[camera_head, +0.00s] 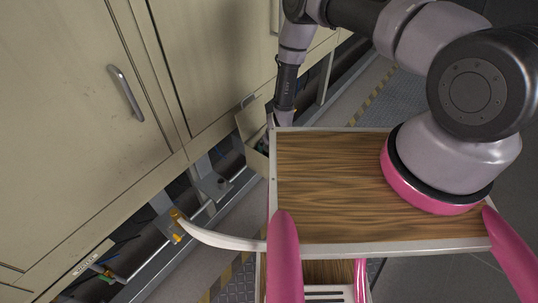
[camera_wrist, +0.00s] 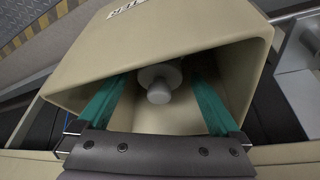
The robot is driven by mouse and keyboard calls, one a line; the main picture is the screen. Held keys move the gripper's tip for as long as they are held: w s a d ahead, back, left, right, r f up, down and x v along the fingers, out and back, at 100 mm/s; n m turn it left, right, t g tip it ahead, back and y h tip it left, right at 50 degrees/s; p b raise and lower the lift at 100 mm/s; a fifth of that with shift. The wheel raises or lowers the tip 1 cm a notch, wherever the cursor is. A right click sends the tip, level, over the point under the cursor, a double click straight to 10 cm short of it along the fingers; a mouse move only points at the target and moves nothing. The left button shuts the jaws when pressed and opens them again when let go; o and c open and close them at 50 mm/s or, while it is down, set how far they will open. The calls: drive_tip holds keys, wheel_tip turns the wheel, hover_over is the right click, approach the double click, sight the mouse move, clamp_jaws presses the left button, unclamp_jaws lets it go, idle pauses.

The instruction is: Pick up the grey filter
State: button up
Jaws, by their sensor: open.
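The grey filter (camera_wrist: 158,92) shows in the wrist view as a pale grey, round, stepped piece inside a beige open housing (camera_wrist: 230,35). My gripper (camera_wrist: 160,78) is open, with its teal fingers reaching into the housing, one to each side of the filter. A gap shows between each finger and the filter, so the filter is not held. In the head view my arm reaches down beside the beige cabinet, and the gripper end is mostly hidden behind my wooden top. The filter cannot be made out there.
Tall beige cabinets (camera_head: 70,130) with a metal handle (camera_head: 125,93) line the left. A small beige open flap or box (camera_head: 250,130) stands out low by my arm. Metal brackets (camera_head: 213,186) and an orange-tipped part (camera_head: 177,222) stick out below. Yellow-black floor stripes (camera_head: 372,92) run along the floor.

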drive_tip(key=shift+w+f, duration=0.15)
drive_tip(key=shift+f, duration=0.3)
drive_tip(key=shift+c, duration=0.3)
drive_tip(key=c, duration=1.5)
drive_tip(key=shift+r, duration=0.1)
wheel_tip(320, 180, up, 10)
drive_tip(key=shift+f, duration=0.1)
